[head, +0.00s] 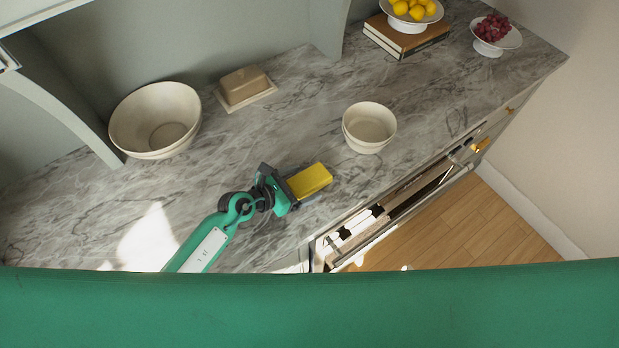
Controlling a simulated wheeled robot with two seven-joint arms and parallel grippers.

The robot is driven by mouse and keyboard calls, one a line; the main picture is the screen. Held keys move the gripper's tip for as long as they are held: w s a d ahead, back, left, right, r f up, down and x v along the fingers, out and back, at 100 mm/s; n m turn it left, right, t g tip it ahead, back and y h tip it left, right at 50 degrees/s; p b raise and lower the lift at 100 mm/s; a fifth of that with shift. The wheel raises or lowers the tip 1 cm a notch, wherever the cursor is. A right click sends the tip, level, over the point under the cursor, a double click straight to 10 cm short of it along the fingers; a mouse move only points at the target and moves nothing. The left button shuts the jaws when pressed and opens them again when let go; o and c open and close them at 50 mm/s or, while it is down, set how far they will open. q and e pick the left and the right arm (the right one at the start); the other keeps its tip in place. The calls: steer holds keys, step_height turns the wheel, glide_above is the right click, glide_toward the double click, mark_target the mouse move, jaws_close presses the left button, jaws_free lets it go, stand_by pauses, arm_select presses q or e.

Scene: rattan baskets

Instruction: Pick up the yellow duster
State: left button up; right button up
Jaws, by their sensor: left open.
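The yellow duster (311,180) is a small yellow block on the grey marbled counter, left of the small cream bowl. My left gripper (293,188) is right at the duster's left end, with its jaws open. One dark finger shows along the duster's near side; I cannot tell whether the fingers touch it. My right gripper is not in view.
A large cream bowl (156,121), a covered butter dish (245,88) and a small cream bowl (369,127) stand on the counter (290,125). Books (405,38) under a lemon stand and a berry stand (496,45) are far right. An open drawer (400,206) juts out at the front.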

mark_target(301, 183)
arm_select(q)
steer(key=shift+c, duration=0.5)
steer(key=c, duration=1)
steer(key=shift+o, duration=0.2)
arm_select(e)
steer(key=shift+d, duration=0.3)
